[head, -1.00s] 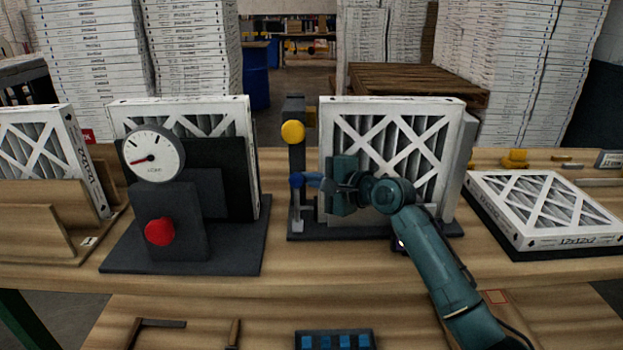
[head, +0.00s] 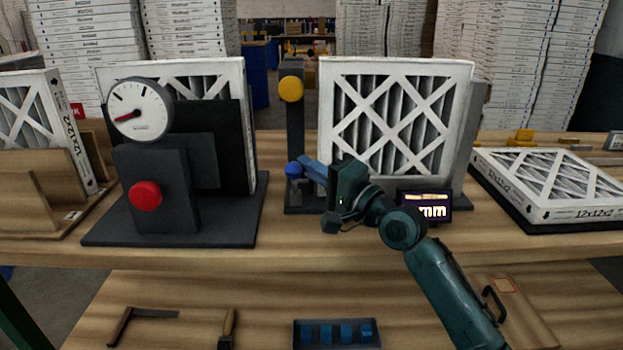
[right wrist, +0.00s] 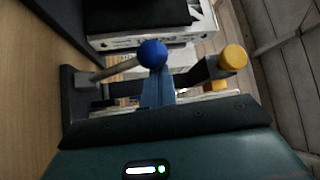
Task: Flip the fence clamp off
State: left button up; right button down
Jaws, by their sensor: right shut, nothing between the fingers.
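The fence clamp's lever ends in a blue ball (head: 294,169) low on the dark post fixture, left of the upright filter (head: 395,115). In the right wrist view the blue ball (right wrist: 152,53) sits on a slanted grey lever (right wrist: 115,70). My right gripper (head: 308,166) has its blue fingers closed and empty, right beside the ball. The fingertips (right wrist: 160,75) also show in the right wrist view, overlapping the ball's edge; I cannot tell whether they touch. The post carries a yellow knob (head: 291,88) higher up. My left gripper is out of view.
A dial gauge (head: 139,110) and a red button (head: 146,194) stand on a stand to the left. A small display (head: 425,206) is right of my gripper. A flat filter (head: 550,180) lies at the right. A blue-slotted tray (head: 337,333) is on the lower shelf.

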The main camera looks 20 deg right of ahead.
pick_arm(q)
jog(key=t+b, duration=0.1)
jog(key=b, duration=0.1)
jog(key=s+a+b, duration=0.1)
jog(key=b, duration=0.1)
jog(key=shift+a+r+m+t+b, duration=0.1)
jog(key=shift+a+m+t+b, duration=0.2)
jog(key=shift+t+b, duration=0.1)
pick_arm(e)
jog(key=shift+s+a+f+n+t+y, duration=0.2)
jog(key=shift+s+f+n+y, duration=0.2)
jog(key=shift+s+n, duration=0.15)
jog(key=shift+s+a+f+n+t+y, duration=0.2)
jog(key=shift+s+f+n+y, duration=0.15)
jog(key=shift+n, duration=0.2)
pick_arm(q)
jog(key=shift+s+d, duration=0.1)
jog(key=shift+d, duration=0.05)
pick_arm(e)
jog(key=shift+s+d+f, duration=0.1)
jog(key=shift+s, duration=0.05)
